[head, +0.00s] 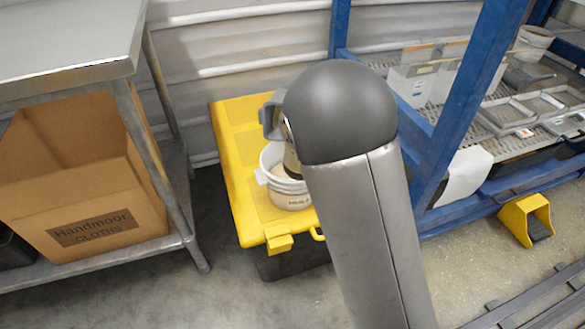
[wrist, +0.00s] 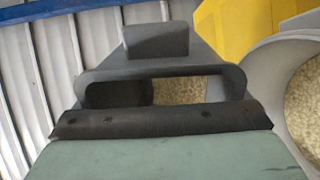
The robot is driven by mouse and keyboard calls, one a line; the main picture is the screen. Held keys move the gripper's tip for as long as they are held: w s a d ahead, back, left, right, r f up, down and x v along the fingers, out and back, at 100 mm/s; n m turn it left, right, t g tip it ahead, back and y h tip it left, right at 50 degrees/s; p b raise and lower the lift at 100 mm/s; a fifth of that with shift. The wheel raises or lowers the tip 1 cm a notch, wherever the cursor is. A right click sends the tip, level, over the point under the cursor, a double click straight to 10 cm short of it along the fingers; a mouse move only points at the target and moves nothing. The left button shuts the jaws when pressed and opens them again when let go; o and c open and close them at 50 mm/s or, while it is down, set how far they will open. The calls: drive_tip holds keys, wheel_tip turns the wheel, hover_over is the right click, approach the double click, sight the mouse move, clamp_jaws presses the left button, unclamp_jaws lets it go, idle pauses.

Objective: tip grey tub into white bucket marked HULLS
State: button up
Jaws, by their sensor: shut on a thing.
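The white bucket (head: 289,196) stands upright on a yellow lid, its dark lettering partly hidden by my arm. In the wrist view the white bucket's rim (wrist: 262,62) curves along the right edge, with beige granules inside. My gripper (wrist: 158,92) is close beside and over the bucket, shut on the grey tub. The tub is hidden behind my arm in the head view. In the wrist view I cannot clearly separate it from the grey slotted parts in the middle. Beige granules also show through the slot. I cannot tell the tub's tilt or what it holds.
The yellow lid (head: 238,150) tops a dark bin. A metal bench (head: 70,40) with a cardboard box (head: 75,175) below is on the left. A blue rack (head: 440,150) with trays stands close on the right. A yellow block (head: 525,215) sits on the floor.

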drive_tip(key=shift+s+a+f+t+b, duration=0.1)
drive_tip(key=shift+s+f+t+b, duration=0.3)
drive_tip(key=shift+b, duration=0.85)
drive_tip(key=shift+s+d+f+t+b, duration=0.1)
drive_tip(key=shift+f+t+b, duration=0.15)
drive_tip(key=shift+t+b, duration=0.65)
drive_tip(key=shift+s+a+f+t+b, duration=0.1)
drive_tip(key=shift+s+f+t+b, duration=0.15)
drive_tip(key=shift+b, duration=1.3)
drive_tip(key=shift+s+r+t+h, duration=0.15)
drive_tip(key=shift+s+r+t, duration=0.2)
drive_tip(key=shift+t, duration=0.35)
drive_tip(key=shift+s+r+t+h, duration=0.15)
drive_tip(key=shift+s+r+t, duration=0.15)
drive_tip(key=shift+t, duration=0.35)
drive_tip(key=shift+w, duration=0.1)
